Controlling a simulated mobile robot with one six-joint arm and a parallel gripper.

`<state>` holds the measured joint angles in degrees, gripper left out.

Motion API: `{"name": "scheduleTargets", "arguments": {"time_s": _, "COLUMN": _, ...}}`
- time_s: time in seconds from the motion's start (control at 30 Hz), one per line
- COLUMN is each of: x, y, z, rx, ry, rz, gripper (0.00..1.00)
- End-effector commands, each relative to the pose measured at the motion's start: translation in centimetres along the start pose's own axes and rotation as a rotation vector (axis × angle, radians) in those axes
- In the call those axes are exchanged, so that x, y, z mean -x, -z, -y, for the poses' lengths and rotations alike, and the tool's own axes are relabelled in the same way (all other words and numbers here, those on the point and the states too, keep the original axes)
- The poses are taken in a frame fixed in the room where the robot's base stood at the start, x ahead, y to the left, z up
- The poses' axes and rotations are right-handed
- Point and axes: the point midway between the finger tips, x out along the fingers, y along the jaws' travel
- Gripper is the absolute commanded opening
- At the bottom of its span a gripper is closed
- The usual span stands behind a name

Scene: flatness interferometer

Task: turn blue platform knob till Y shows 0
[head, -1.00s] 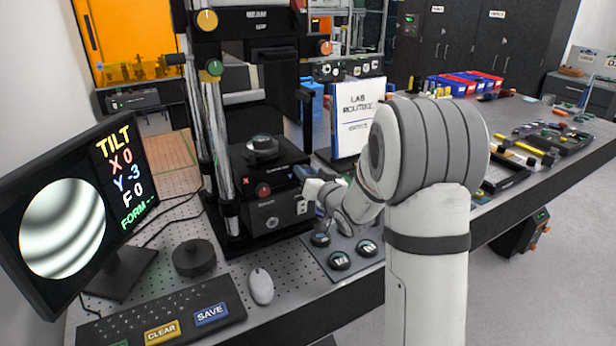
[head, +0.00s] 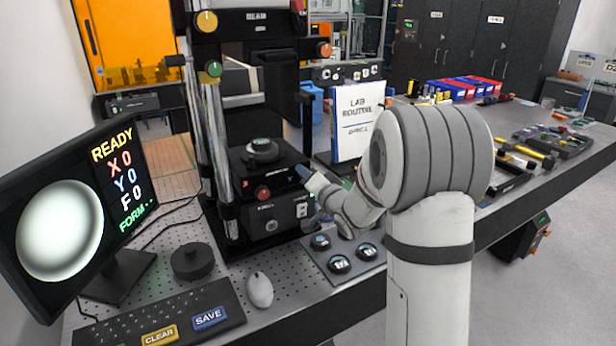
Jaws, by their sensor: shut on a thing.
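The monitor (head: 62,222) at the left reads READY, with X 0, Y 0 and F 0, beside a pale, even disc without stripes. The black platform (head: 270,182) stands under the interferometer column and carries a dark round part (head: 262,149). A red knob (head: 262,192) is on its front. The blue platform knob (head: 303,172) is at its right side, small and partly covered. My gripper (head: 312,181) is at that knob and shut on it; the fingertips are small and hard to make out.
A keyboard with CLEAR and SAVE keys (head: 209,318), a mouse (head: 260,290) and a black puck (head: 192,261) lie at the front left. A pad with round pieces (head: 340,264) lies below my wrist. A LAB ROUTINE sign (head: 358,118) stands close behind my arm.

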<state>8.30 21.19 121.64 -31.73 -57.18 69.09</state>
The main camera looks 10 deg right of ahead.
Motion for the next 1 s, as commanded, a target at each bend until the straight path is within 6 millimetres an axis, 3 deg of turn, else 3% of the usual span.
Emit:
{"name": "scheduleTargets", "arguments": {"time_s": 0.37, "x": 0.0, "y": 0.0, "z": 0.0, "rx": -0.004, "ry": -0.001, "rz": -0.001, "gripper": 0.06}}
{"name": "scheduleTargets", "arguments": {"time_s": 0.4, "x": 0.0, "y": 0.0, "z": 0.0, "rx": -0.004, "ry": -0.001, "rz": -0.001, "gripper": 0.31}}
{"name": "scheduleTargets", "arguments": {"time_s": 0.63, "x": 0.0, "y": 0.0, "z": 0.0, "rx": -0.003, "ry": 0.000, "rz": 0.000, "gripper": 0.50}}
{"name": "scheduleTargets", "arguments": {"time_s": 0.87, "x": 0.0, "y": 0.0, "z": 0.0, "rx": -0.003, "ry": 0.000, "rz": 0.000, "gripper": 0.50}}
{"name": "scheduleTargets", "arguments": {"time_s": 1.0, "x": 1.1, "y": 0.0, "z": -0.1, "rx": -0.002, "ry": 0.001, "rz": -0.002, "gripper": 0.50}}
